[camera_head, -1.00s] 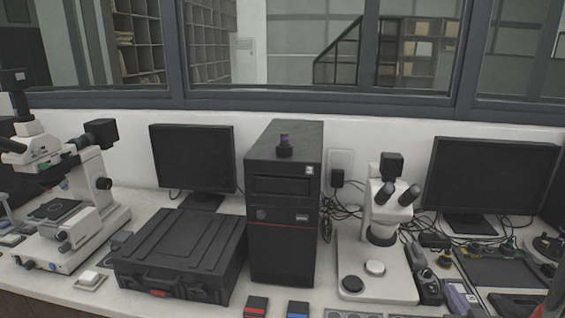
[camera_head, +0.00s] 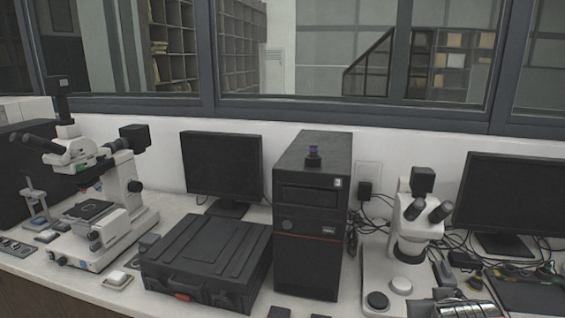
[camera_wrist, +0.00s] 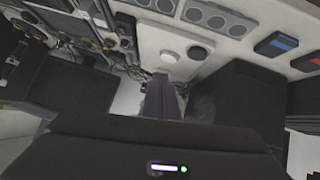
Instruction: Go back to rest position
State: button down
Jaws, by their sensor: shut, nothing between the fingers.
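My gripper (camera_wrist: 161,97) shows in the middle of the wrist view, above the dark wrist body that fills the lower part. Its dark purple-grey fingers are together, with nothing seen between them. It points out over the bench, whose pale top fills the upper part of this view, seen upside down. No object touches the fingers in this view. In the head view my gripper cannot be made out; a shiny ribbed metal part (camera_head: 466,309) shows at the bottom edge, and I cannot tell what it belongs to.
The bench holds a microscope (camera_head: 118,190) at left, a black case (camera_head: 208,258), a computer tower (camera_head: 309,225) and a stereo microscope (camera_head: 408,240). Monitors (camera_head: 222,165) stand behind, with loose cables near the right one. In the wrist view, blue and red boxes (camera_wrist: 276,44) lie near the edge.

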jog(key=s+a+r+n+g+y, duration=0.2)
jog(key=s+a+g+y, duration=0.1)
jog(key=s+a, duration=1.1)
jog(key=a+y, duration=0.1)
jog(key=a, duration=0.2)
jog(key=shift+s+a+r+g, duration=0.2)
jog(key=shift+s+a+g, duration=0.05)
jog(key=shift+a+g, duration=0.15)
